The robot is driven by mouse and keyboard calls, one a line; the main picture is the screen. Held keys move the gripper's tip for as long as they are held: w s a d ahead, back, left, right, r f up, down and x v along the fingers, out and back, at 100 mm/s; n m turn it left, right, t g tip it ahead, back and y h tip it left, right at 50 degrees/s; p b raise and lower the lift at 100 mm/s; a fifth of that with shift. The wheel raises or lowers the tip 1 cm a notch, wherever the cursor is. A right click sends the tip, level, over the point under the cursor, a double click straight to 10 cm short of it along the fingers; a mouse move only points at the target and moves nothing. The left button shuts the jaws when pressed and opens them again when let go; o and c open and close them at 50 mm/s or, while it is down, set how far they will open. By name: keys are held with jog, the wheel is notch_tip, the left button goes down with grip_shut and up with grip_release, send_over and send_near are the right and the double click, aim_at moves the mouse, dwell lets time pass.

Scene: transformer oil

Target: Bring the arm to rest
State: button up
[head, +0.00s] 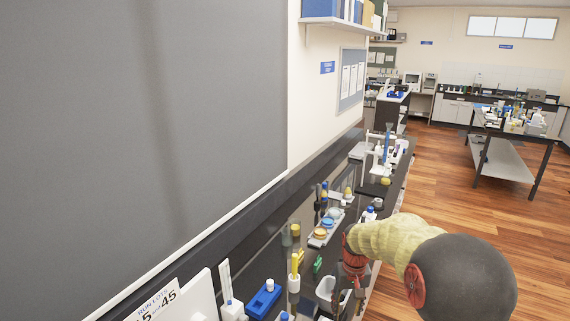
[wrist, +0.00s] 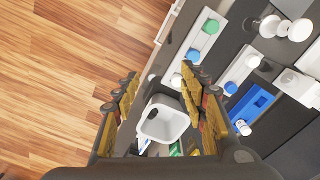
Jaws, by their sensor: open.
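My arm (head: 390,243) reaches from the lower right of the head view over the right edge of the dark bench (head: 268,226). My gripper (head: 350,288) points down there, partly hidden by the arm's own links. In the wrist view my gripper (wrist: 162,98) shows two yellow-padded fingers spread apart. Nothing is between the fingertips. The tray also shows beside the gripper in the head view (head: 325,290).
A blue rack (head: 264,299), a yellow marker in a holder (head: 294,268) and a tray of round dishes (head: 325,232) crowd the bench. A grey panel (head: 140,120) stands along its left. Wooden floor (head: 440,180) is open to the right, with another table (head: 503,160) beyond.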

jog(key=s+r+t+b, duration=0.2)
jog(key=s+r+b, duration=0.1)
jog(key=s, duration=0.7)
jog(key=s+r+t+b, duration=0.1)
jog(key=s+r+b, duration=0.2)
jog(key=s, duration=0.8)
jog(key=s+r+t+b, duration=0.2)
jog(key=s+r+b, duration=0.2)
jog(key=s, duration=0.7)
jog(key=shift+t, duration=0.3)
